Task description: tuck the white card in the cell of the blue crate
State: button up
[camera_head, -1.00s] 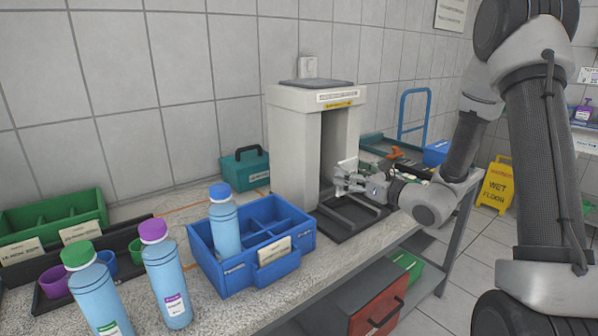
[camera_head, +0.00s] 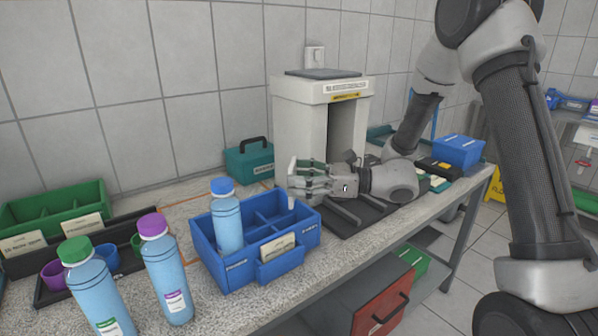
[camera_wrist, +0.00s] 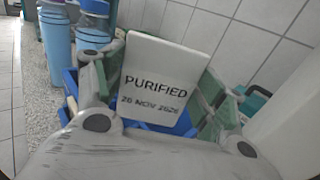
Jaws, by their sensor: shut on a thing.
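My gripper (camera_head: 301,181) is shut on the white card (camera_wrist: 165,62), which reads "PURIFIED" and a date in the wrist view. In the head view the card (camera_head: 292,167) shows as a thin upright strip at the fingertips. The blue crate (camera_head: 236,271) stands on the bench to the left, with several cells. A blue bottle with a blue cap (camera_head: 228,226) stands in one cell; other cells look empty. My gripper is above the crate's right back edge. In the wrist view the crate (camera_wrist: 70,85) is mostly hidden behind the card and fingers.
A purple-capped bottle (camera_head: 166,272) and a green-capped bottle (camera_head: 95,290) stand left of the crate. A cream label (camera_head: 277,248) is on the crate's front. A grey cabinet (camera_head: 300,130) and a teal box (camera_head: 249,163) stand behind.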

jog(key=shift+f, duration=2.5)
jog(key=shift+d+f, duration=0.1)
jog(key=shift+f, duration=1.3)
jog(key=shift+r, duration=0.3)
jog(key=o, duration=0.9)
jog(key=shift+r, duration=3.5)
